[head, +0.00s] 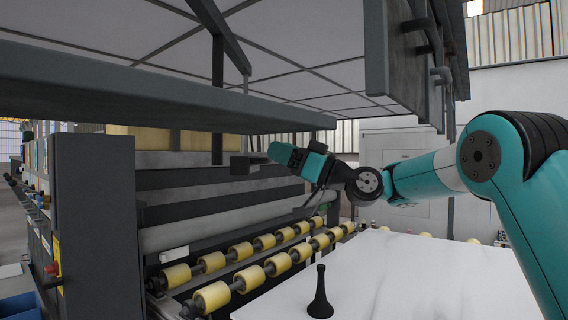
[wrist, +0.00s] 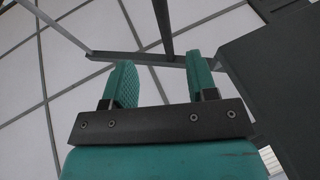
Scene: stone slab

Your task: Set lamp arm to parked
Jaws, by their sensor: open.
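My gripper (head: 280,153) is raised in front of the machine in the head view, left of my forearm. In the wrist view its two teal fingers (wrist: 158,72) are apart with nothing gripped between them. No part is clearly marked as the lamp arm. A thin dark bar (wrist: 135,57) crosses behind the fingertips in the wrist view and meets a long upright bar. In the head view, a dark boxy piece (head: 246,160) is just left of the fingertips; I cannot tell if they touch. A slanted dark bar (head: 224,32) hangs under the overhead panel.
The overhead tiled panel (head: 130,45) has a thick dark edge above my gripper. Rows of yellow rollers (head: 212,297) lie below. A white slab (head: 420,285) spreads at lower right, with a black flared object (head: 319,296) upright on it. A dark cabinet stands at left.

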